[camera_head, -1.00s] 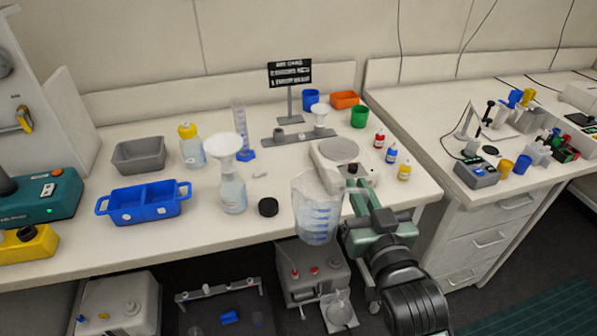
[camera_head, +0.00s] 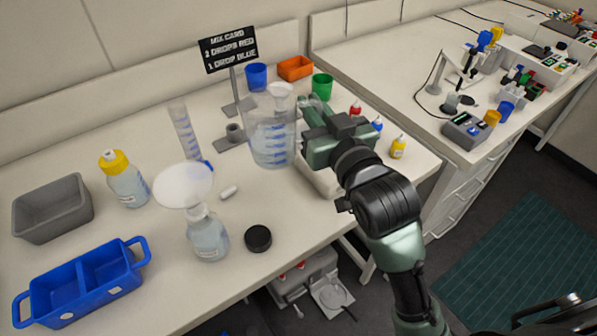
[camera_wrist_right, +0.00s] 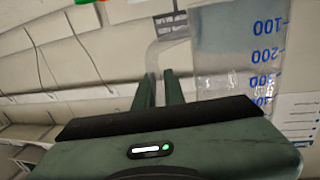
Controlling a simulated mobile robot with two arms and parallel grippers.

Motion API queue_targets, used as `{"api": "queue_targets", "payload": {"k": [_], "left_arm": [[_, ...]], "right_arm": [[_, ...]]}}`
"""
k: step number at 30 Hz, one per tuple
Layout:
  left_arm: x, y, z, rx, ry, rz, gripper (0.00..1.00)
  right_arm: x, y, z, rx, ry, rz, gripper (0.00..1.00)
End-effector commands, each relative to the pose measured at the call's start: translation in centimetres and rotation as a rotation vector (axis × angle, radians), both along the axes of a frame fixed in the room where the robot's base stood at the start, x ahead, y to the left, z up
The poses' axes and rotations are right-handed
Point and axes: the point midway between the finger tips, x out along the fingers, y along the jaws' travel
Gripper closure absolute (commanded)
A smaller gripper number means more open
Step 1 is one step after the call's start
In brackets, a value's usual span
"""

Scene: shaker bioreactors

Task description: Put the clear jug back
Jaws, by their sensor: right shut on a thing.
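The clear jug (camera_head: 271,142) with blue graduation marks is upright over the back part of the bench, in front of the blue cup. My right gripper (camera_head: 306,128) is on its right side, shut on its handle. In the right wrist view the jug (camera_wrist_right: 238,45) shows its blue numbers, and the fingers of my right gripper (camera_wrist_right: 162,88) are at the pale handle (camera_wrist_right: 153,58). I cannot tell whether the jug's base touches the bench. My left gripper is not in view.
A mix card sign (camera_head: 229,47) on a stand and a graduated cylinder (camera_head: 185,132) stand left of the jug. A bottle with a funnel (camera_head: 207,236), a black cap (camera_head: 257,238) and a blue tray (camera_head: 82,282) are nearer the front.

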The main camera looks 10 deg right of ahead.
Motion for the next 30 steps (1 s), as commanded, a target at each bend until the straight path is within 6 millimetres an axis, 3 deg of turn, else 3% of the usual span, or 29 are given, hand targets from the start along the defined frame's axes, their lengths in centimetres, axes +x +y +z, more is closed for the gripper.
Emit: {"api": "queue_targets", "payload": {"k": [1, 3, 10, 17, 24, 30], "left_arm": [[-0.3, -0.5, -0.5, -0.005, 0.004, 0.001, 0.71], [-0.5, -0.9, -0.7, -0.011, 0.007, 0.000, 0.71], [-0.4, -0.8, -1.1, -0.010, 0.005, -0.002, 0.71], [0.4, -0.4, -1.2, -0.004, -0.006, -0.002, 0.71], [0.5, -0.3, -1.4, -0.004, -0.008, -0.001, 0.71], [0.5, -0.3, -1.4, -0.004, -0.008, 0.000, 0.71]], "right_arm": [[-0.1, 0.0, -1.9, 0.000, 0.007, 0.000, 1.00], [-0.1, 0.0, -3.8, 0.000, 0.006, -0.001, 1.00], [0.0, 0.0, -9.1, 0.002, 0.001, -0.001, 1.00], [0.0, 0.0, -11.2, 0.002, -0.004, -0.001, 1.00], [0.0, 0.0, -14.7, 0.002, -0.001, -0.002, 1.00], [0.0, 0.0, -15.3, 0.002, -0.005, -0.001, 1.00]]}}
